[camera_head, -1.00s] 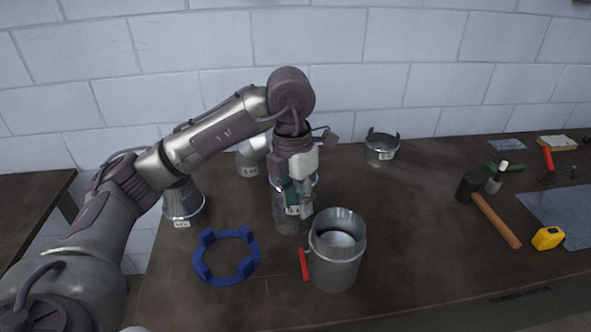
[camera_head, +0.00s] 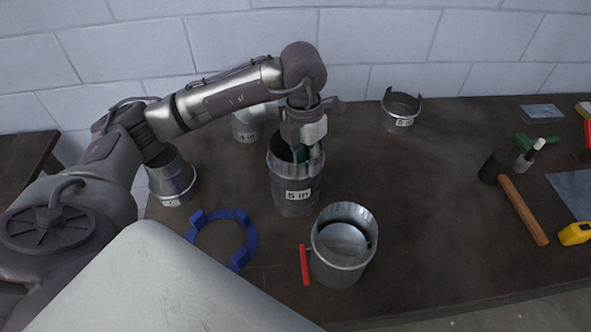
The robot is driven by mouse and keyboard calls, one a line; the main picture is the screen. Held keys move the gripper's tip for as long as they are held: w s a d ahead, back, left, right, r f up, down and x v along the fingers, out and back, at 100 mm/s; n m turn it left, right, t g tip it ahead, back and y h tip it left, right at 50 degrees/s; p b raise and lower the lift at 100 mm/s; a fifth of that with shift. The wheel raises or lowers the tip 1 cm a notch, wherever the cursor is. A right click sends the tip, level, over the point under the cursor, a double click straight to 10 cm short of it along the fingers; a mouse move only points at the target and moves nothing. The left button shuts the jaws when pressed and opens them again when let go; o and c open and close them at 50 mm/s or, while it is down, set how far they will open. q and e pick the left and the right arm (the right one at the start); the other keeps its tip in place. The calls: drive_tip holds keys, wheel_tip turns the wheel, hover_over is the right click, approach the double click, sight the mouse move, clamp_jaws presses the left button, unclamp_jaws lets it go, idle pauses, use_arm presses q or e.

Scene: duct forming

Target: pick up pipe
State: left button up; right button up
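A grey metal pipe (camera_head: 294,199) with a white size label stands upright in the middle of the workbench. My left gripper (camera_head: 303,157) points down at the pipe's open top, with its fingers at or inside the rim. The rim and the gripper's own body partly hide the fingertips, so I cannot tell whether they grip the wall. A second metal pipe (camera_head: 340,265) stands upright in front and to the right, with a round grey piece visible inside and a red handle (camera_head: 305,264) beside it. My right gripper is not in view.
A blue ring (camera_head: 251,236) lies left of the pipes. Labelled metal fittings stand at the left (camera_head: 172,180), behind the pipe (camera_head: 245,124) and at the back right (camera_head: 401,112). A hammer (camera_head: 523,210) and yellow tape measure (camera_head: 574,234) lie right. The bench's middle right is clear.

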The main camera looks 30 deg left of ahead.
sight(296, 195)
use_arm(q)
drive_tip(key=shift+w+f, duration=0.1)
drive_tip(key=shift+f, duration=0.5)
drive_tip(key=f+p, duration=0.1)
drive_tip(key=f, duration=0.1)
drive_tip(key=d+f+p, duration=0.1)
drive_tip(key=f+p, duration=0.1)
drive_tip(key=f, duration=0.1)
drive_tip(key=shift+w, duration=0.1)
drive_tip(key=c, duration=0.6)
clamp_jaws()
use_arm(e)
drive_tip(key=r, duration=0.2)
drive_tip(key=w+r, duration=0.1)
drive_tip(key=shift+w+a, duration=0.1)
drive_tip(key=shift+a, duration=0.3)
use_arm(q)
drive_tip(key=shift+d, duration=0.1)
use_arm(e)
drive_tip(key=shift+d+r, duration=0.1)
